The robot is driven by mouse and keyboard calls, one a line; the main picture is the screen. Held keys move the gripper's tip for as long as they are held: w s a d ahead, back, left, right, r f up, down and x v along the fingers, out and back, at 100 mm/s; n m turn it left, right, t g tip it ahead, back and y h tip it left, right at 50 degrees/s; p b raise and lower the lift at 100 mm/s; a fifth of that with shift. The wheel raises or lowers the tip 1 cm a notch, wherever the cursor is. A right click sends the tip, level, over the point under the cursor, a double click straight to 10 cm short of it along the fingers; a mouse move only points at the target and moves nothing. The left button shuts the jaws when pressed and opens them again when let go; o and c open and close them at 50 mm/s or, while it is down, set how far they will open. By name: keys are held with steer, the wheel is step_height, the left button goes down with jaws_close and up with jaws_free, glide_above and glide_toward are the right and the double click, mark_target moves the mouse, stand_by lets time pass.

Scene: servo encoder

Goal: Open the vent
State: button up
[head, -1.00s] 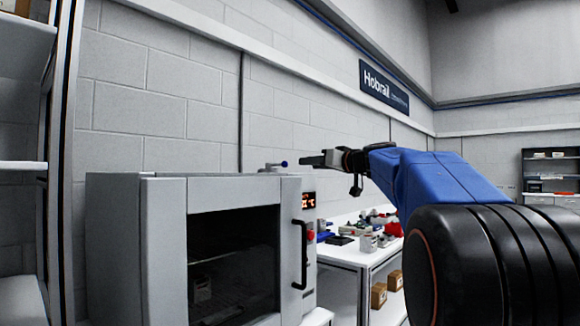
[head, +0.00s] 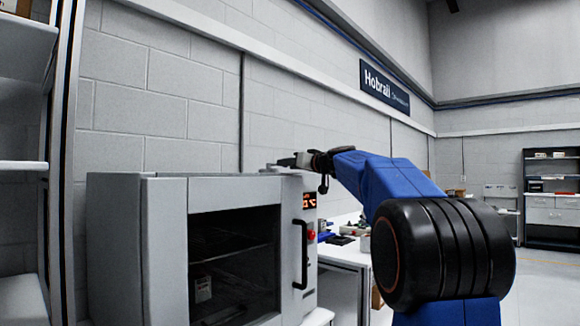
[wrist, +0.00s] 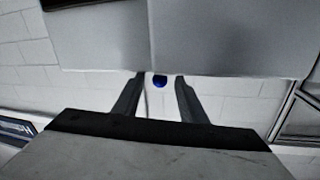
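A grey oven (head: 165,250) stands at the left. Its vent lever (head: 270,168) on top is mostly hidden by my gripper in the head view. The lever's blue ball knob (wrist: 160,80) shows in the wrist view. My gripper (head: 285,162) is at the top right of the oven, level with the lever. In the wrist view my gripper (wrist: 160,82) is open, with a dark finger on each side of the blue knob. A gap shows on both sides of the knob, so I see no contact. How deep the knob sits between the fingertips is unclear.
The oven front has a dark window, a black handle (head: 303,255), a red display (head: 309,201) and a red button (head: 311,236). A white bench (head: 345,255) with small parts stands to the right. A block wall runs close behind the oven.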

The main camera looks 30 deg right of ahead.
jaws_close()
steer(key=shift+d, duration=0.15)
steer(key=shift+w+d+f+n+g+y, duration=0.1)
steer(key=shift+w+d+n+g+y, duration=0.15)
steer(key=shift+d+n+y, duration=0.4)
steer(key=shift+w+d+r+n+g+y, duration=0.1)
steer(key=shift+w+d+n+g+y, duration=0.2)
steer(key=shift+y, duration=0.6)
steer(key=shift+w+d+f+n+g+y, duration=0.1)
steer(key=shift+w+d+n+g+y, duration=0.1)
steer(key=shift+d+n+y, duration=0.45)
steer(key=y, duration=0.1)
steer(key=w+d+n+g+y, duration=0.1)
steer(key=shift+n+y, duration=0.3)
steer(key=shift+w+d+n+g+y, duration=0.4)
steer(key=shift+n+g+y, duration=0.25)
steer(key=shift+y, duration=0.1)
steer(key=shift+w+d+n+g+y, duration=0.25)
steer(key=shift+w+n+g+y, duration=0.1)
steer(key=shift+n+g+y, duration=0.35)
